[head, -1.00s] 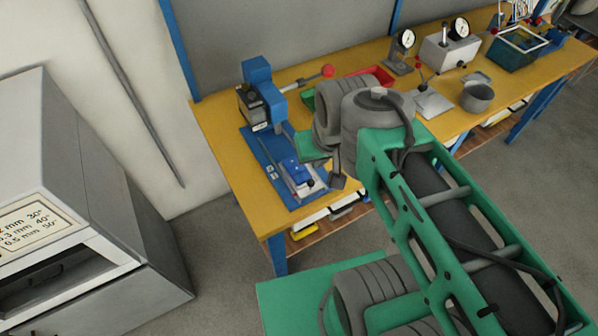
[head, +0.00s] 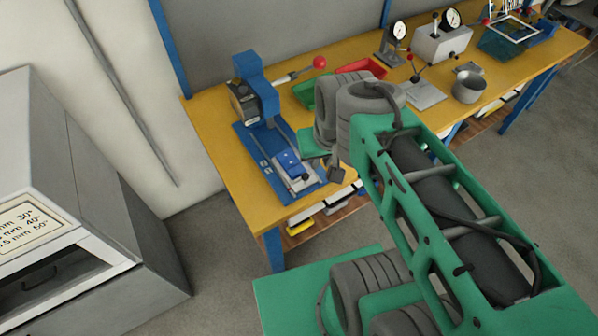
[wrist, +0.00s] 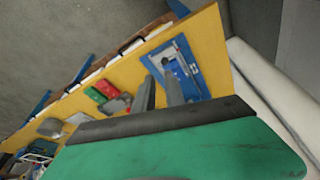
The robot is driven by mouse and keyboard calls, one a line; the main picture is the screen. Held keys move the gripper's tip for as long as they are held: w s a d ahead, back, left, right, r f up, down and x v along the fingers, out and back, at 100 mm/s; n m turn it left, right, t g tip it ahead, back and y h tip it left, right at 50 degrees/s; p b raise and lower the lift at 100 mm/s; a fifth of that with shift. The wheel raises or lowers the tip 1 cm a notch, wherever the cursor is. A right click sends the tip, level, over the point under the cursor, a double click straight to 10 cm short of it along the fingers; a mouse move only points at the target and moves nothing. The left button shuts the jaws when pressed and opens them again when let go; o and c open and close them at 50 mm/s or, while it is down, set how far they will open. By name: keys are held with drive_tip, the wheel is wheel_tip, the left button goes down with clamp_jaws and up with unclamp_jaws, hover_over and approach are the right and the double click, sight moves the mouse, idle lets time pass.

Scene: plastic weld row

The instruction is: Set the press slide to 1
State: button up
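The blue press (head: 253,88) stands at the left end of the yellow bench, with a red-knobbed lever. On its blue base plate, the press slide (head: 290,163) shows as a small blue block on a pale carriage. Its scale or marks are too small to read. My gripper (head: 336,172) is right of the slide in the head view, mostly hidden by my arm. In the wrist view, the two dark fingers of my gripper (wrist: 159,86) stand apart with nothing seen between them. The press base (wrist: 187,66) lies beyond them; whether anything touches cannot be told.
The yellow bench (head: 232,187) carries a green bin (head: 304,92), a red bin (head: 361,68), dial gauges and a grey pot (head: 468,87) to the right. A grey cabinet (head: 95,190) stands at the left. Floor is clear between cabinet and bench.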

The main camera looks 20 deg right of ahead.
drive_tip(key=shift+o, duration=0.7)
wheel_tip(320, 180, down, 7)
drive_tip(key=s+d+m+g+b, duration=0.1)
drive_tip(key=d+g, duration=0.1)
drive_tip(key=shift+s, duration=0.15)
drive_tip(key=shift+o, duration=0.9)
wheel_tip(320, 180, down, 8)
drive_tip(key=w+d+g+y+b, duration=0.1)
drive_tip(key=w+g, duration=0.1)
drive_tip(key=shift+w+d+r+b, duration=0.25)
drive_tip(key=shift+w+d+b, duration=0.05)
drive_tip(key=shift+w, duration=0.1)
wheel_tip(320, 180, up, 2)
drive_tip(key=n+y, duration=0.1)
drive_tip(key=n, duration=0.1)
hover_over(305, 176)
drive_tip(key=w+d, duration=0.1)
drive_tip(key=d, duration=0.1)
drive_tip(key=f, duration=0.2)
drive_tip(key=a+f, duration=0.1)
drive_tip(key=f, duration=0.2)
drive_tip(key=f+p, duration=0.1)
drive_tip(key=f, duration=0.1)
drive_tip(key=shift+s+a+f, duration=0.15)
drive_tip(key=shift+a+f, duration=0.05)
drive_tip(key=shift+a, duration=0.15)
clamp_jaws()
